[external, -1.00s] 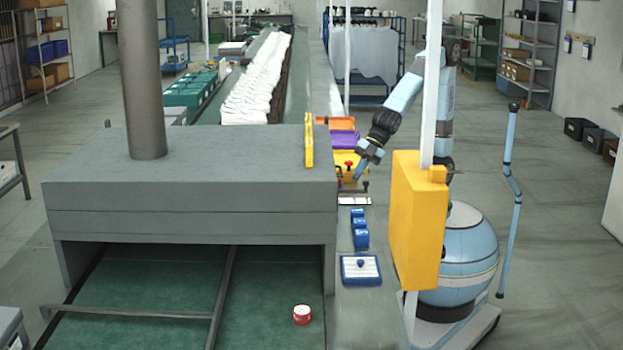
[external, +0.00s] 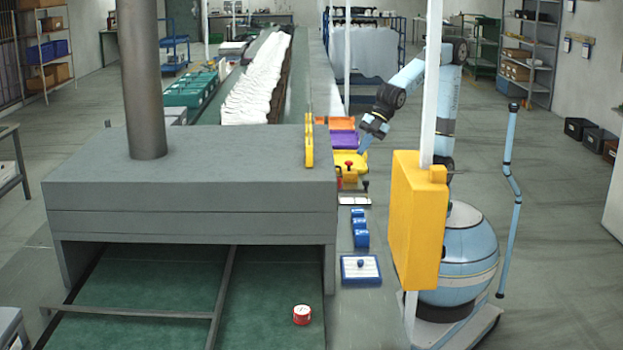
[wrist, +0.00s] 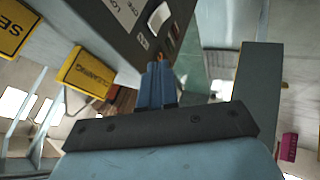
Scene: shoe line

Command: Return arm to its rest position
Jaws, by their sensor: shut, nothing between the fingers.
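My arm (external: 408,78) reaches from its column at the right towards the bench beside the conveyor. My gripper (external: 361,151) hangs above the yellow bin on that bench, pointing down and a little left. In the wrist view my gripper (wrist: 158,72) shows its two fingers together with nothing between them. The fingers point towards a dark grey machine housing (wrist: 125,35) with labels. Whether the fingertips touch anything is not clear, but in the external view they look clear of the bins.
Orange, purple (external: 343,138) and yellow bins line the bench, with blue blocks (external: 360,230) and a blue-edged tray (external: 361,269) nearer. A yellow box (external: 416,220) on a white post stands before my base. A red-and-white tin (external: 302,314) lies lower down.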

